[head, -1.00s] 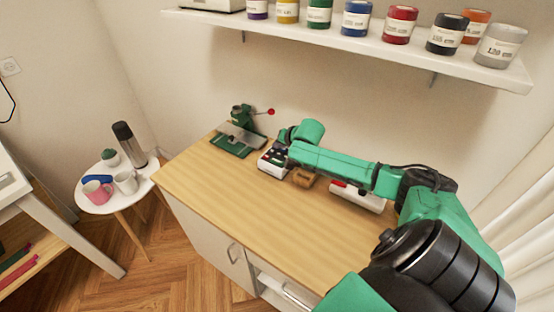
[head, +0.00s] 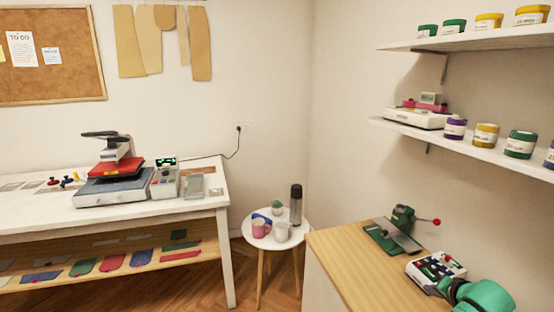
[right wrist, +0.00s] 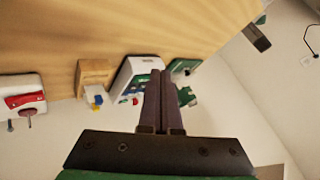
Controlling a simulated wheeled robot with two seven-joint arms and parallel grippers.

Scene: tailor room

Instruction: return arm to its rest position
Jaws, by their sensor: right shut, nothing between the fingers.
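My right arm shows as a green part (head: 484,296) in the lower right corner of the head view, over the wooden counter top (head: 345,262) and beside the white button box (head: 436,267). In the right wrist view my right gripper (right wrist: 161,74) has its two dark fingers shut together with nothing between them. Its fingertips overlap the white button box (right wrist: 135,85) in that picture. I cannot tell how far above the counter they are. My left gripper is in neither view.
A green press (head: 392,237) with a red-tipped lever stands on the counter. A wooden block (right wrist: 94,77) and a white and red device (right wrist: 24,99) show in the wrist view. A round table (head: 268,240) holds mugs and a flask. Shelves (head: 455,132) hang above the counter.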

